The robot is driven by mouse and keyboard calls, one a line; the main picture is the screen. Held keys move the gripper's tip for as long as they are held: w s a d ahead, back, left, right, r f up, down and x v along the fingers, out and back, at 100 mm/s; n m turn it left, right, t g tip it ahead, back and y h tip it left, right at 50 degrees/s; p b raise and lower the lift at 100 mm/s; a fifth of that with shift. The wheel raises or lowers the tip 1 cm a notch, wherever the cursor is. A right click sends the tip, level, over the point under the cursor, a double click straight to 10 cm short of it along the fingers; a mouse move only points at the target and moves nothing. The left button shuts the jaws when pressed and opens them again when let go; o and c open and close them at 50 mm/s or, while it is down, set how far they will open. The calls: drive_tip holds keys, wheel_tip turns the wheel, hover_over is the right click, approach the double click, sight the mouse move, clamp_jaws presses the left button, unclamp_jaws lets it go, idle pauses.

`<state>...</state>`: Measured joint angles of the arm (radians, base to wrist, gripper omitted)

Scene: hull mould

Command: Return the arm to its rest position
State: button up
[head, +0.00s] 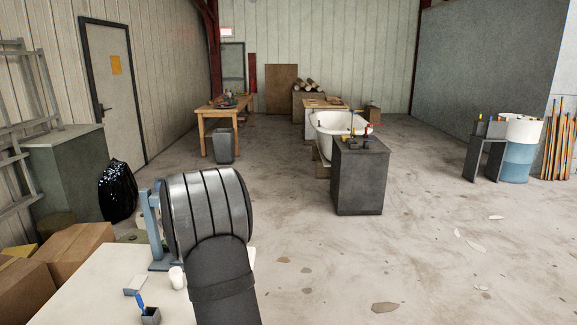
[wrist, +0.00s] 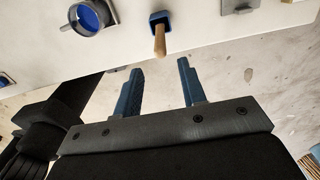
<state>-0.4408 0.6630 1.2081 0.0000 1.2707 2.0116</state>
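My gripper (wrist: 160,65) shows in the wrist view with its two blue fingers spread apart and nothing between them. Its fingertips point toward the edge of a white worktable (wrist: 215,20), with the concrete floor visible between and around the fingers. In the head view my dark arm rises in front of the white worktable (head: 95,290), and the gripper cannot be made out there. The rest position is not marked in either view.
On the table, the wrist view shows a cup with blue inside (wrist: 90,15), a blue holder with a wooden handle (wrist: 159,35) and a grey plate (wrist: 240,5). The head view shows a white cup (head: 177,277), cardboard boxes (head: 75,250) at left and open floor (head: 430,260) at right.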

wheel_tip(320, 180, down, 11)
drive_tip(key=shift+r, duration=0.1)
wheel_tip(320, 180, up, 10)
drive_tip(key=shift+w+r, duration=0.1)
drive_tip(key=shift+r, duration=0.15)
drive_tip(key=s+a+r, duration=0.2)
drive_tip(key=s+a, duration=0.1)
drive_tip(key=s, duration=0.5)
drive_tip(key=s+a+r, duration=0.2)
drive_tip(key=s+a, duration=0.1)
drive_tip(key=s, duration=0.4)
wheel_tip(320, 180, down, 7)
drive_tip(key=shift+f, duration=0.15)
wheel_tip(320, 180, up, 7)
drive_tip(key=w+d+f, duration=0.1)
drive_tip(key=w+d, duration=0.1)
drive_tip(key=w, duration=0.4)
drive_tip(key=w+d+f, duration=0.1)
drive_tip(key=w+d, duration=0.1)
drive_tip(key=w, duration=0.4)
drive_tip(key=shift+d+f, duration=0.15)
drive_tip(key=shift+f, duration=0.2)
